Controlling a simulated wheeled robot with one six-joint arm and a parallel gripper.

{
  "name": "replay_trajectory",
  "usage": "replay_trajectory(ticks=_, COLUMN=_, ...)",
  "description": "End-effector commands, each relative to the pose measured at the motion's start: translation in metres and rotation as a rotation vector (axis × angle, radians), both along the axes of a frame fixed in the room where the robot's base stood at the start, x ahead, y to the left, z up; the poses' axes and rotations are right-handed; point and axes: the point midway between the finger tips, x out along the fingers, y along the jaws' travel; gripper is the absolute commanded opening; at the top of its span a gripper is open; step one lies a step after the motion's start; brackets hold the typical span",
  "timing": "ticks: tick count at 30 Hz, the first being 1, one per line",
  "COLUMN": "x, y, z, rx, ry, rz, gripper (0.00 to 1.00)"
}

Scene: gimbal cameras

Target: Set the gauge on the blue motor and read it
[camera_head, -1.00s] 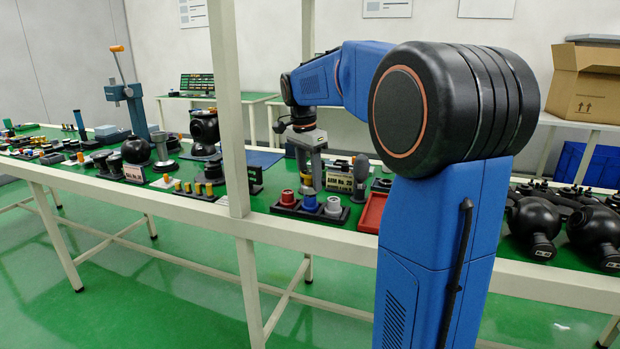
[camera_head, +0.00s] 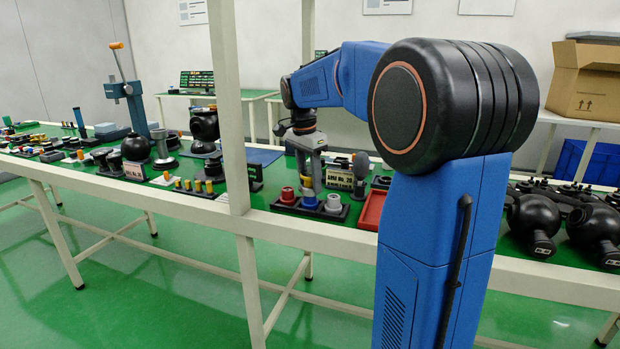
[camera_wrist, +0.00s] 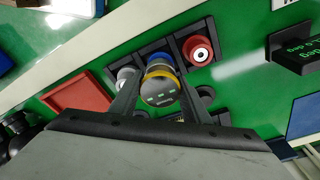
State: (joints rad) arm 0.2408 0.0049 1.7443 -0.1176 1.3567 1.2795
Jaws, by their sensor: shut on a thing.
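My gripper (camera_wrist: 160,88) is shut on a dark round gauge (camera_wrist: 158,92) with a yellow band and small green marks on its face. The marks are too small to read. The gauge is lined up over the blue motor (camera_wrist: 158,59), which shows just behind it and is partly hidden. I cannot tell whether they touch. In the head view my gripper (camera_head: 309,184) points down over the blue motor (camera_head: 309,201). The red motor (camera_head: 287,195) and the grey motor (camera_head: 333,203) stand on either side in the black holder (camera_head: 308,212).
A red tray (camera_head: 372,211) lies right of the holder. A label sign (camera_head: 339,180) and a dark knob-topped post (camera_head: 361,166) stand close behind. A white frame post (camera_head: 232,110) rises left of the holder. Black round parts (camera_head: 540,222) crowd the right of the table.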

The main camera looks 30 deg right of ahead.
Motion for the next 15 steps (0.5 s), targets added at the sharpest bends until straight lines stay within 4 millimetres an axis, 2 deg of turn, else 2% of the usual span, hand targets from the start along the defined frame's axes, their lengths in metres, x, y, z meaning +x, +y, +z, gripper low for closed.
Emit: replay_trajectory(ticks=15, x=0.0, y=0.0, z=-0.0102, rx=0.0, ry=0.0, rz=0.0, gripper=0.15)
